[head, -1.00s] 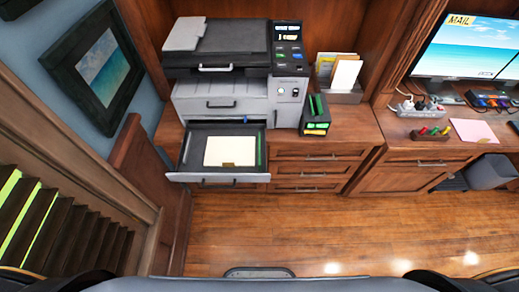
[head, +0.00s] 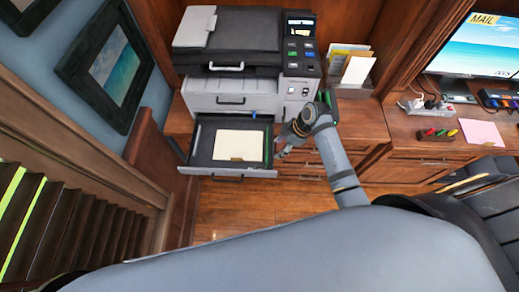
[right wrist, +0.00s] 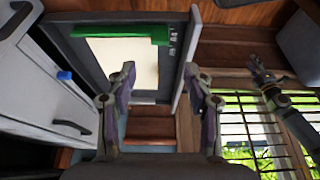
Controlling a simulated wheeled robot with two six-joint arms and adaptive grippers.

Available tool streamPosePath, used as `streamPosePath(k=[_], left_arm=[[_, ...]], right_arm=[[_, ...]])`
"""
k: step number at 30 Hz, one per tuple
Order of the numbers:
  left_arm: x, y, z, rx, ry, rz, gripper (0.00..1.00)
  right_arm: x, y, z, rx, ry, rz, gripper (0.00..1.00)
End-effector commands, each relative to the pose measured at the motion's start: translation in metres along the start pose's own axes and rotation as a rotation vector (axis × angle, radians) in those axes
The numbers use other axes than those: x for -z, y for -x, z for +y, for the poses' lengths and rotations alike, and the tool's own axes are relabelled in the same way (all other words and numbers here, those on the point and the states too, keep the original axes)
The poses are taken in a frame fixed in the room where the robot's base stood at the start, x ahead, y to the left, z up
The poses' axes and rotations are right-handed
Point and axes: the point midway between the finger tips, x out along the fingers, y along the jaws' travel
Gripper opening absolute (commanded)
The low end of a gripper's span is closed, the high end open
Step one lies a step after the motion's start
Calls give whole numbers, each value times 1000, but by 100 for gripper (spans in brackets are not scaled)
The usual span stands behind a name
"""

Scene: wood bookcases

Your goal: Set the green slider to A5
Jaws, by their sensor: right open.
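The printer's paper tray (head: 200,150) is pulled out, with a pale sheet (head: 240,145) lying in it. The green slider (head: 266,147) is a strip along the tray's right side; the right wrist view shows it as a green bar (right wrist: 125,36) across the sheet's edge, beside small pale markings (right wrist: 172,40) too small to read. My right gripper (head: 283,151) is just right of the tray; its open, empty fingers (right wrist: 160,68) face the tray, apart from the slider. My left arm's end (right wrist: 262,78) shows at right in the right wrist view, its fingers unclear.
The printer body (head: 220,97) rises behind the tray, and a blue tab (right wrist: 65,75) sits on its front. My right arm partly hides a green-and-black holder (head: 330,95). A paper organiser (head: 347,78) stands to the right. Floor (head: 225,210) is open in front.

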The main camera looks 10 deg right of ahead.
Motion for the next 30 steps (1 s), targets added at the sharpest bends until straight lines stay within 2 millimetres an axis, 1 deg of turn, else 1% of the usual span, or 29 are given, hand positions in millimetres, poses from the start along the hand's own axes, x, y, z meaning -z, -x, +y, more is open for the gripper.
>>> streamPosePath(k=[2,4,7,8,15,19,24,30], left_arm=[[-3,0,0,0,0,-5,40],[-5,0,0,0,0,-7,40],[-5,3,0,0,0,-8,40],[-5,5,-1,0,0,-8,40],[-3,12,-1,0,0,-7,40],[-3,12,-2,1,-1,-6,40],[-2,12,-2,1,-1,-6,40],[-2,12,-2,1,-1,-5,40]], right_arm=[[1,2,-1,4,10,1,52],[1,-1,-1,4,8,1,52],[2,-12,-1,6,5,3,52],[2,-17,-1,5,4,4,52],[1,-70,-1,5,3,1,52],[1,-91,-1,3,3,0,52],[0,-103,-1,2,5,0,52],[0,-105,-1,1,5,-1,52]])
